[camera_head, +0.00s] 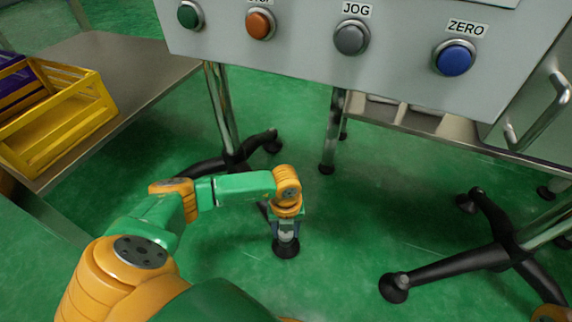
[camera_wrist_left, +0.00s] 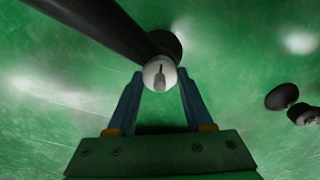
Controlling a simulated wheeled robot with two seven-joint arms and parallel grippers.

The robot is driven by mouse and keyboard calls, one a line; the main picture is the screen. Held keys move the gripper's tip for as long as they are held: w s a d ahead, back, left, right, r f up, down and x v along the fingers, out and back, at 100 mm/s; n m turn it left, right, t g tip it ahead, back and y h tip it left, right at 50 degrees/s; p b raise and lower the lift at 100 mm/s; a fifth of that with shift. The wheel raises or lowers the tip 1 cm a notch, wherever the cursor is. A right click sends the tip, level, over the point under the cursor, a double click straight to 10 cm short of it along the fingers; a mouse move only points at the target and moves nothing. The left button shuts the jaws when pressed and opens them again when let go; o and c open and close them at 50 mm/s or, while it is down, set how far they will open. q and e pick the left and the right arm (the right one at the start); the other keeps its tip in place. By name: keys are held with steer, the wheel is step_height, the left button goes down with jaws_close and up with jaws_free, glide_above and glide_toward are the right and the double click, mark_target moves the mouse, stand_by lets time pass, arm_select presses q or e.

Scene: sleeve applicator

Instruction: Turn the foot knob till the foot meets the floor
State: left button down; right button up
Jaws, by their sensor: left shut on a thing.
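The foot knob (camera_wrist_left: 160,73) is a small pale round cap with a dark pointer mark, on the end of a black leg (camera_wrist_left: 98,24) in the left wrist view. My left gripper (camera_wrist_left: 161,82) is shut on the knob, a fingertip on each side. In the head view my left gripper (camera_head: 286,227) points down over the black round foot (camera_head: 286,248) and hides most of the knob. The foot also shows behind the knob in the left wrist view (camera_wrist_left: 168,42). I cannot tell whether a gap lies between foot and floor. My right gripper is not in view.
A grey panel with green, orange, grey and blue buttons (camera_head: 454,58) hangs above. A black-legged stand (camera_head: 455,265) is at the right. A steel table (camera_head: 135,60) with a yellow crate (camera_head: 62,125) is at the left. Green floor (camera_head: 340,235) is clear between.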

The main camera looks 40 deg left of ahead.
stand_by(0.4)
arm_select(q)
steer(key=c, duration=0.7)
jaws_free()
steer(key=o, duration=0.4)
